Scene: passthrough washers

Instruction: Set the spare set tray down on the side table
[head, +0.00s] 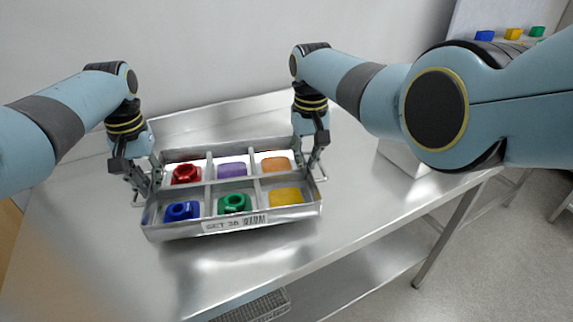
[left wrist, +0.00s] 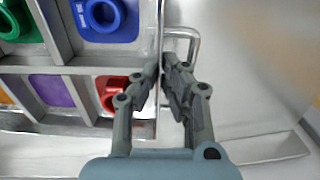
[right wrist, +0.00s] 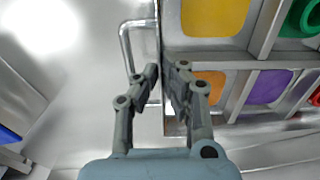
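The metal tray (head: 262,219) has two rows of compartments and a label on its front wall. Red (head: 186,173), blue (head: 182,210) and green (head: 235,203) ringed pieces sit in three compartments. The others show flat purple, orange and yellow patches. My left gripper (head: 140,177) is at the tray's left end, its fingers closed on the end wall beside the wire handle (left wrist: 194,38). My right gripper (head: 312,155) is closed the same way on the right end, beside the other handle (right wrist: 123,40). The tray looks level; I cannot tell whether it touches the metal table (head: 90,250) below.
A pale box (head: 400,155) stands on the table at the right, partly hidden by my right arm. Blue, yellow (head: 513,34) and green pieces show on a white surface at the upper right. The table's front and left areas are clear. A wall runs behind.

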